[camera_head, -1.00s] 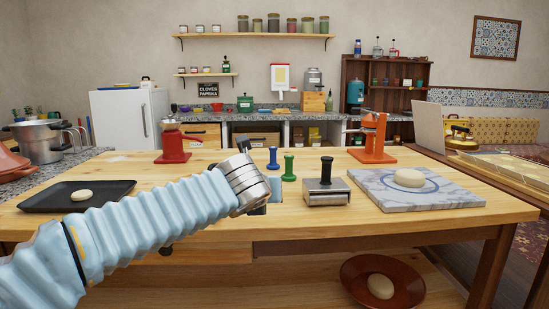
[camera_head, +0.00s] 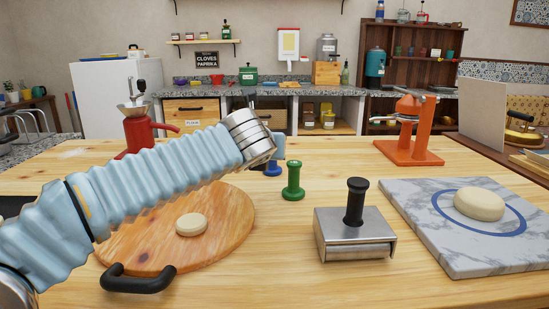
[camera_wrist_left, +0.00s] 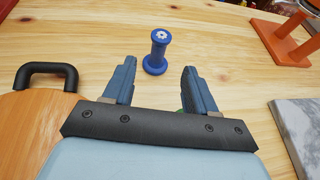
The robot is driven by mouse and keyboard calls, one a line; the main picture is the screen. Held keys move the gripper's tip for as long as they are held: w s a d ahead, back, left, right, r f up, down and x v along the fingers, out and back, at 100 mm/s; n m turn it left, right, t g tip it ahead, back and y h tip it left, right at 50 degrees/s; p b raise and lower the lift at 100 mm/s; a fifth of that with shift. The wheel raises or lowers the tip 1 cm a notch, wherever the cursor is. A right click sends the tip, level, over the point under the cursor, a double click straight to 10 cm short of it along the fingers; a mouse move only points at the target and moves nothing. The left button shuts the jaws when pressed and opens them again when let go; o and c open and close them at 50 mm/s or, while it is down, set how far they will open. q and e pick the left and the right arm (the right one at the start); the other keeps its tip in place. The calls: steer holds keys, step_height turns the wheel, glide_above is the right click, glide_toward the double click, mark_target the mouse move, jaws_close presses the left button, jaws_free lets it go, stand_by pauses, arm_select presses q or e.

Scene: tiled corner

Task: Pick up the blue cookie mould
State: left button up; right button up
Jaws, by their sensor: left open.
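The blue cookie mould (camera_wrist_left: 156,52) stands upright on the wooden table, spool-shaped with a small white pattern on its top. In the wrist view my left gripper (camera_wrist_left: 157,80) is open and empty, with the mould just beyond the gap between its fingertips. I see no finger touching it. In the head view the blue mould (camera_head: 272,169) is mostly hidden behind the end of my left arm; only its lower part shows. A green mould (camera_head: 293,183) stands close by, nearer to me and slightly right. My right gripper is not in view.
A round wooden board (camera_head: 236,207) with a dough disc (camera_head: 191,224) lies at left. A metal press (camera_head: 350,240) stands in front, a marble slab (camera_head: 420,232) with dough at right. An orange press (camera_head: 412,150) and red grinder (camera_head: 140,130) stand further back.

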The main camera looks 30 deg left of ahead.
arm_select(q)
steer(key=x, duration=0.7)
steer(key=shift+w+a+f, duration=0.1)
steer(key=shift+f, duration=0.05)
steer(key=x, duration=0.5)
steer(key=shift+w+a+p, duration=0.1)
steer(key=shift+w+p, duration=0.1)
steer(key=shift+p, duration=0.2)
jaws_close()
steer(key=shift+r, duration=0.5)
step_height(320, 180, up, 3)
steer(key=shift+f+p, duration=0.25)
steer(key=shift+p, duration=0.15)
steer(key=s+d+r, duration=0.7)
steer(key=d+r, duration=0.2)
steer(key=d, duration=0.3)
steer(key=shift+r, duration=0.3)
